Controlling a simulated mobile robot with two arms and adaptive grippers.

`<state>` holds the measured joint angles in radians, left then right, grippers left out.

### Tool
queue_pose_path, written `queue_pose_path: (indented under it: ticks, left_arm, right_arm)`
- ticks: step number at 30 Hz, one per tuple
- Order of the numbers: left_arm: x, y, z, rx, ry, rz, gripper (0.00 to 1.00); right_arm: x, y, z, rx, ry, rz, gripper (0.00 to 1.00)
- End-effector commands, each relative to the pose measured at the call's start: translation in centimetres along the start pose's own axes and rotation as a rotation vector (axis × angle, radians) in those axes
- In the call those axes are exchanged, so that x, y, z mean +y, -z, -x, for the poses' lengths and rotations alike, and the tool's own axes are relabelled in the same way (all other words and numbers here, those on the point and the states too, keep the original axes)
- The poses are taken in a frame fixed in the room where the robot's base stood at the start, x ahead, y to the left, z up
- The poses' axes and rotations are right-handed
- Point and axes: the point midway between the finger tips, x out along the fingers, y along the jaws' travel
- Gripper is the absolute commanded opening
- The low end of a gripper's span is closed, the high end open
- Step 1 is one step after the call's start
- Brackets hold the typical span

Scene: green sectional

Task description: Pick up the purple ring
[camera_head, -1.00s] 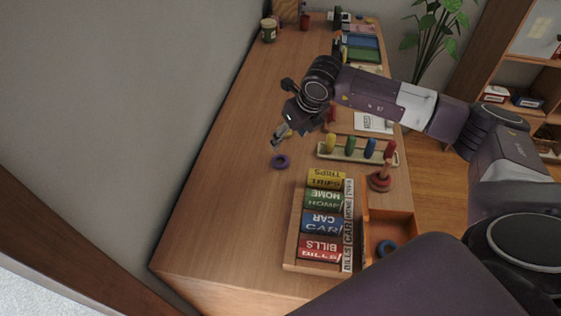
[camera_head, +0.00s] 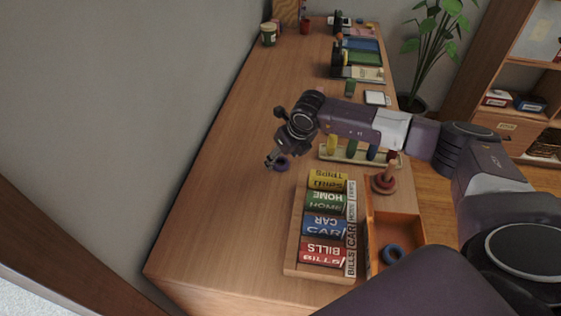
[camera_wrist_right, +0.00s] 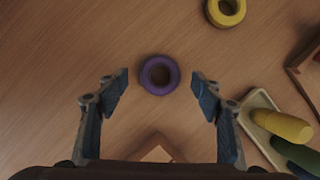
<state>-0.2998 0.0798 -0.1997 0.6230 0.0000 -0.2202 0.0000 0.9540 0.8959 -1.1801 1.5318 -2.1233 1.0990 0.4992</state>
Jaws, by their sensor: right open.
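The purple ring (camera_wrist_right: 148,84) lies flat on the wooden table (camera_wrist_right: 60,50). In the right wrist view it sits midway between the two blue-tipped fingers of my right gripper (camera_wrist_right: 160,88), which is open, with a gap on each side. In the head view the ring (camera_head: 284,164) is partly covered by my right gripper (camera_head: 272,161), which is over it from above. I cannot tell the height of the fingertips above the table. My left gripper is not in view.
A yellow ring (camera_wrist_right: 227,10) lies nearby. The table's left side is clear.

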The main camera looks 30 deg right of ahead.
Motion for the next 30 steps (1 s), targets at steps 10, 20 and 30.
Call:
queue_pose_path:
  ticks: [10,20,30]
  left_arm:
    - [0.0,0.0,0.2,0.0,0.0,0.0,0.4]
    - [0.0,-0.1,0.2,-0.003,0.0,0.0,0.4]
    - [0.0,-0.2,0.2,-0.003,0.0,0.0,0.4]
  right_arm:
    - [0.0,0.0,-1.8,-0.001,0.0,0.001,0.61]
    - [0.0,0.0,-1.7,-0.001,0.0,0.0,0.33]
    - [-0.1,0.0,-1.7,-0.001,0.0,0.0,0.26]
